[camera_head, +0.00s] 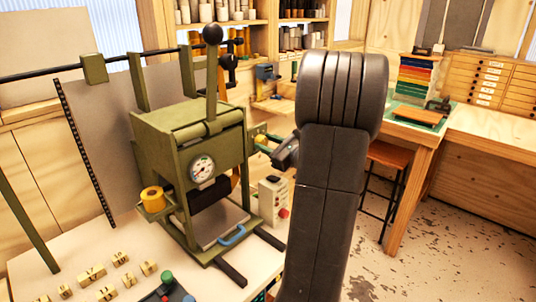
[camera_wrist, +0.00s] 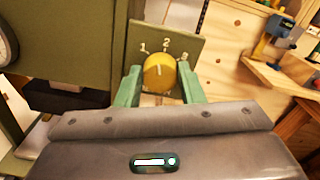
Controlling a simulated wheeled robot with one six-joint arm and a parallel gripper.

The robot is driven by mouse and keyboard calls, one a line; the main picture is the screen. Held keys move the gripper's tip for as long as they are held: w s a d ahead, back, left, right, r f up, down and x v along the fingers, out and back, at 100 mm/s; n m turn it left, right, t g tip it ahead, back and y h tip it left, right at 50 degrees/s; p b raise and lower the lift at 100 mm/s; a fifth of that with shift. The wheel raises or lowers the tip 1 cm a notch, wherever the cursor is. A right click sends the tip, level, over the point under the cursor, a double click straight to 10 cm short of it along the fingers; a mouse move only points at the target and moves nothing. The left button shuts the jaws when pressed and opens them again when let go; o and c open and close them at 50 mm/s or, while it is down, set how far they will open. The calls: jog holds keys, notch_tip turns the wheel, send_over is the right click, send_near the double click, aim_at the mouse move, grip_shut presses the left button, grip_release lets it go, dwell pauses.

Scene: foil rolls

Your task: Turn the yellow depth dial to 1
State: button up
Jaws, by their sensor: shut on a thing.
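The yellow depth dial (camera_wrist: 160,71) sits on a green plate (camera_wrist: 186,25) marked 1, 2 and 3 from left to right. Its pale pointer line points up, close to the 2 and leaning slightly toward the 1 side. My gripper (camera_wrist: 158,86) has one green finger on each side of the dial and is shut on it. In the head view, my gripper (camera_head: 264,143) reaches the right side of the green press (camera_head: 185,140). The dial is small there and partly covered by the fingers.
The press has a round gauge (camera_head: 202,168), a black-knobbed lever (camera_head: 212,70) and a yellow foil roll (camera_head: 153,198). A grey control box (camera_head: 272,198) stands below my gripper. Loose brass type (camera_head: 93,271) lies on the front bench. A stool (camera_head: 388,165) stands to the right.

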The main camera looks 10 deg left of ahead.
jog(key=n+b, duration=0.6)
jog(key=b, duration=0.3)
jog(key=shift+s+f+n, duration=0.1)
jog(key=shift+f+n, duration=0.05)
jog(key=shift+n, duration=0.15)
jog(key=o, duration=1)
jog(key=v, duration=1.3)
jog(key=shift+s+d, duration=0.2)
jog(key=shift+d, duration=0.1)
jog(key=shift+a, duration=0.1)
